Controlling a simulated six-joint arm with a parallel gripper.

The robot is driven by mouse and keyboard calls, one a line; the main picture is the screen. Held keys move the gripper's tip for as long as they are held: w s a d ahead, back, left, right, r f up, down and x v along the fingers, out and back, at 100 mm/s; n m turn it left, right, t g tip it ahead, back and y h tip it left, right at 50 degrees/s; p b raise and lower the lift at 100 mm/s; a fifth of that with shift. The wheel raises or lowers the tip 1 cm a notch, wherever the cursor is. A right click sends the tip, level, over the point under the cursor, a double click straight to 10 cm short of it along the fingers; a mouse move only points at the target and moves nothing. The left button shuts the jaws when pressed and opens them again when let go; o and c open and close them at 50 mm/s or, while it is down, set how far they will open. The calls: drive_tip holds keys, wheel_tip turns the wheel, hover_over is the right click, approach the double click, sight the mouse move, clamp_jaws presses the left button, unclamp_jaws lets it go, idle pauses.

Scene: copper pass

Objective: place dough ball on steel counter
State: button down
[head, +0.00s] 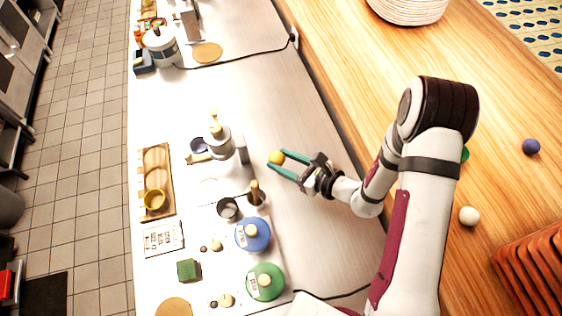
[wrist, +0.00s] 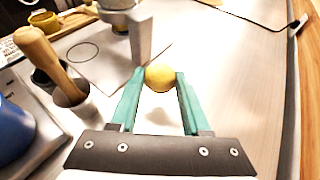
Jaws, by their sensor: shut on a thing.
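A smooth yellow ball (head: 276,157), which looks like the dough ball, is between the tips of my gripper's teal fingers (head: 281,165). In the wrist view the ball (wrist: 160,77) sits at the fingertips (wrist: 160,80), one finger on each side, and my gripper is shut on it. The ball is over the pale steel counter (head: 310,230), right of a grey upright appliance. I cannot tell for certain how high it is above the surface.
The grey appliance (head: 218,140) stands close left of the ball. A pestle in a cup (head: 257,197) and blue (head: 252,235) and green (head: 265,281) round containers stand nearer the front. White (head: 469,216) and blue (head: 531,147) balls lie on the wooden counter (head: 500,185). Steel behind the ball is clear.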

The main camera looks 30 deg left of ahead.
wheel_tip(320, 180, down, 4)
drive_tip(key=shift+r, duration=0.2)
drive_tip(key=shift+c, duration=1.8)
unclamp_jaws()
drive_tip(key=v, duration=1.2)
drive_tip(key=shift+r, duration=0.15)
drive_tip(key=s+r+n+g+h, duration=0.1)
drive_tip(key=s+r+n+g, duration=0.3)
drive_tip(key=r, duration=0.3)
drive_tip(key=s+r+n+g+h, duration=0.1)
drive_tip(key=s+r+n, duration=0.3)
drive_tip(key=r+n, duration=0.15)
drive_tip(key=s+d+r+n+t+h, duration=0.1)
drive_tip(key=s+d+r+n+h, duration=0.1)
drive_tip(key=s+d+h, duration=0.2)
drive_tip(key=s+d+r+n+t+h, duration=0.1)
drive_tip(key=s+d+r+n+h, duration=0.1)
drive_tip(key=d, duration=0.7)
drive_tip(key=s+n+h, duration=0.1)
drive_tip(key=s+h, duration=0.1)
drive_tip(key=h, duration=0.1)
drive_tip(key=shift+d+r+h, duration=0.25)
drive_tip(key=shift+d+h, duration=0.05)
drive_tip(key=shift+d, duration=0.1)
